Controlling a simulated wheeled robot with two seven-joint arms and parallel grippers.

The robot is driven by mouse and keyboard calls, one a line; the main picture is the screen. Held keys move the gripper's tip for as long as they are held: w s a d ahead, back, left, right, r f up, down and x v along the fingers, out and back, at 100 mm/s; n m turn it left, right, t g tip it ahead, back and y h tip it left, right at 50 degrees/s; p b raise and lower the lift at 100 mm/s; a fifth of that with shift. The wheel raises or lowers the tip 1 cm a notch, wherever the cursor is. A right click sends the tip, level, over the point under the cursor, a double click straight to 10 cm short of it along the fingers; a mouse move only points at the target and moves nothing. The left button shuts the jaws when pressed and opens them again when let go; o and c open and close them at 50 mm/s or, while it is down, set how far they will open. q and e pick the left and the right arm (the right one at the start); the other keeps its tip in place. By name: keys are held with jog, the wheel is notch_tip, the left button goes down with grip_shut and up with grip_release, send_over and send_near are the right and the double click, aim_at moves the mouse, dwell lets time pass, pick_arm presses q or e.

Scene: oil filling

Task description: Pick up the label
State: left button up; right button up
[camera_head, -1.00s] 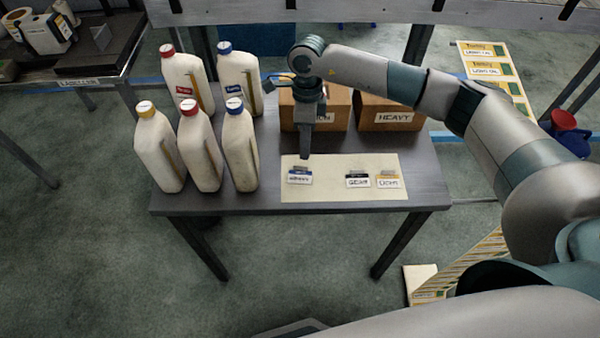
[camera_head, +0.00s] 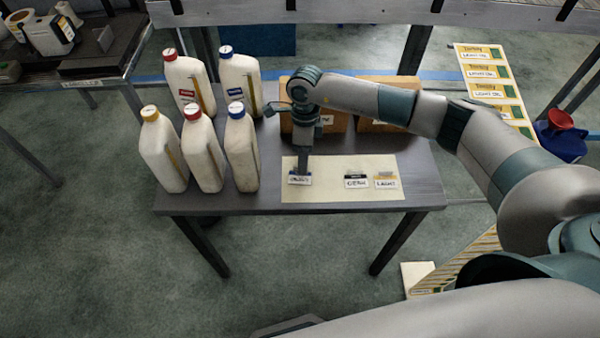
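Three small labels lie on a cream sheet (camera_head: 335,190) on the dark table. The left label (camera_head: 300,181) has a blue band and sits under my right gripper. The black-banded label (camera_head: 356,182) and the yellow-banded label (camera_head: 386,182) lie together to the right. My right gripper (camera_head: 303,173) points down with its fingertips at the upper edge of the blue-banded label, partly covering it. Whether the fingers are closed on it is too small to tell. My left gripper is not in view.
Several white bottles (camera_head: 205,160) with coloured caps stand at the table's left. Two cardboard boxes (camera_head: 335,122) stand at the back, partly behind my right arm. A blue jug (camera_head: 562,142) with a red top is at the far right. The front of the sheet is clear.

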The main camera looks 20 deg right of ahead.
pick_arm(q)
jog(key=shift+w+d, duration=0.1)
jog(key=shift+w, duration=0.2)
pick_arm(e)
grip_shut()
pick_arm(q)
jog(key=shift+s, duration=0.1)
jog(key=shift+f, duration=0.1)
